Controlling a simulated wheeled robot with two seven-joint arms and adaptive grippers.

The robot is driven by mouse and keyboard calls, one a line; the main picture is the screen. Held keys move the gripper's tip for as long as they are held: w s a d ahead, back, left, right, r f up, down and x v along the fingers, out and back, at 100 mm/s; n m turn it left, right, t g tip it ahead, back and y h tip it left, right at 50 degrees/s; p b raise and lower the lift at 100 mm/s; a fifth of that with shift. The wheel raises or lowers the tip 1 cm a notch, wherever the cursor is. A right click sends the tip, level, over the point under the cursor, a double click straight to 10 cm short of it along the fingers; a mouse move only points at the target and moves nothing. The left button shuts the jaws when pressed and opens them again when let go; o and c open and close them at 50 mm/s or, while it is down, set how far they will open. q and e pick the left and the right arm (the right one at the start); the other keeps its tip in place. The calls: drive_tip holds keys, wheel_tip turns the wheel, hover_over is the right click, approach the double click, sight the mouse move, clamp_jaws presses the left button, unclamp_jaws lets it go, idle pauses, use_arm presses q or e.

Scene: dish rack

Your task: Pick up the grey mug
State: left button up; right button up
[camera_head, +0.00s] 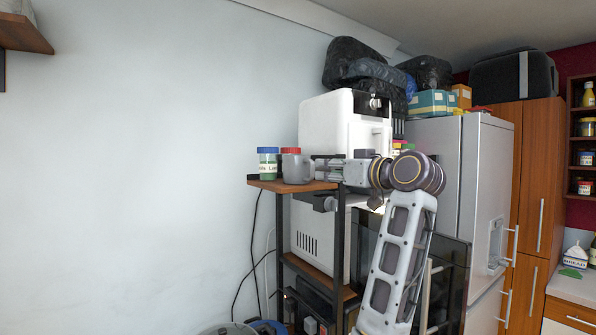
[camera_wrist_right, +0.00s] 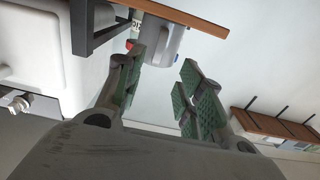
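My right gripper (camera_head: 322,169) comes in from the right at mug height. In the right wrist view my right gripper (camera_wrist_right: 163,68) is open and empty, its green-padded fingers spread on either side of the line to the mug. The mug is not clearly between the pads, and I cannot tell whether a fingertip touches it. My left gripper is not in view.
A blue-lidded jar (camera_head: 268,164) stands left of the mug, and a red-lidded jar (camera_head: 291,151) is mostly hidden behind it. The wooden shelf top (camera_head: 285,186) has a dark frame. A white machine (camera_head: 335,125) stands close behind. The space left of the shelf is free.

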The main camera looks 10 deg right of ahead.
sight(313, 170)
drive_tip(key=shift+p+x, duration=0.4)
drive_tip(key=shift+x, duration=1.4)
drive_tip(key=shift+w, duration=0.1)
drive_tip(key=shift+f+p+x, duration=0.15)
drive_tip(key=shift+p+x, duration=0.35)
drive_tip(key=shift+x, duration=0.25)
drive_tip(key=shift+f+p+x, duration=0.2)
drive_tip(key=shift+p+x, duration=0.3)
drive_tip(key=shift+x, duration=0.25)
drive_tip(key=shift+p+x, duration=0.3)
drive_tip(key=shift+x, duration=0.65)
drive_tip(key=shift+d+f, duration=0.1)
drive_tip(key=shift+d, duration=0.05)
clamp_jaws()
